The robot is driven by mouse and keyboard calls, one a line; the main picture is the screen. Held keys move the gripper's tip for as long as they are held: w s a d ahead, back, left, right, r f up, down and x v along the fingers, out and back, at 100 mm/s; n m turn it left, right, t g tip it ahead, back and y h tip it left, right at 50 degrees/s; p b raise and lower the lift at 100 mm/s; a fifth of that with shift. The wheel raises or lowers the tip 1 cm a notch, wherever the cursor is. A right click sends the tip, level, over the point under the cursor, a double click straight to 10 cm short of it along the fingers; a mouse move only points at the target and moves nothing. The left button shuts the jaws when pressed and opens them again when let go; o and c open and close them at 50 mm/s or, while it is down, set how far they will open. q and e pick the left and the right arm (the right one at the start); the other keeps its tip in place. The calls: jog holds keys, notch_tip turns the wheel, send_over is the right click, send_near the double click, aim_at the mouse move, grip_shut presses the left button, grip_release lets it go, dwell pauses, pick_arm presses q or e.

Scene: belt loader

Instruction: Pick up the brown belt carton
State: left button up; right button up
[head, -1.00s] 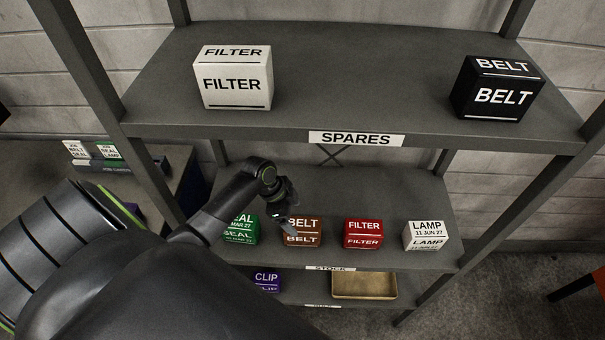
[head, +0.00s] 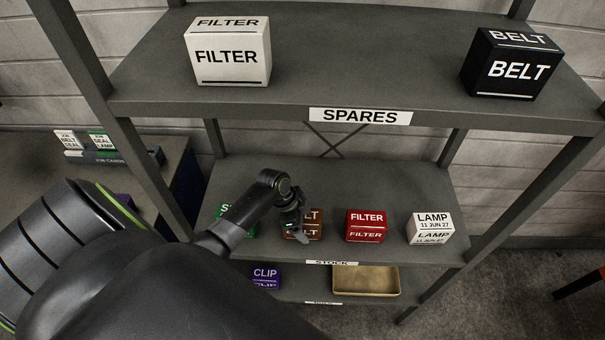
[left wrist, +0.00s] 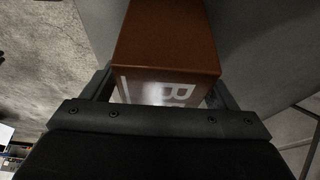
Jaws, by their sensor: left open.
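The brown belt carton (head: 312,226) sits on the stock shelf, between a green seal carton and a red filter carton. My left gripper (head: 297,232) is in front of it and hides its left part in the head view. In the left wrist view the brown carton (left wrist: 168,45) lies between the open fingers of my left gripper (left wrist: 165,88), one finger along each side. Whether the fingers touch its sides cannot be told. My right gripper is not in view.
The red filter carton (head: 366,225) stands close on the right, with a white lamp carton (head: 431,228) beyond. The green seal carton (head: 224,212) is partly hidden by my arm. The spares shelf (head: 340,80) overhangs above. A purple clip carton (head: 265,277) and tan tray (head: 364,281) are below.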

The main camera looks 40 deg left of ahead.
pick_arm(q)
jog(key=shift+w+d+f, duration=0.1)
jog(key=shift+d+f, duration=0.05)
jog(key=shift+f, duration=0.3)
jog(key=shift+f, duration=0.2)
jog(key=c, duration=1.3)
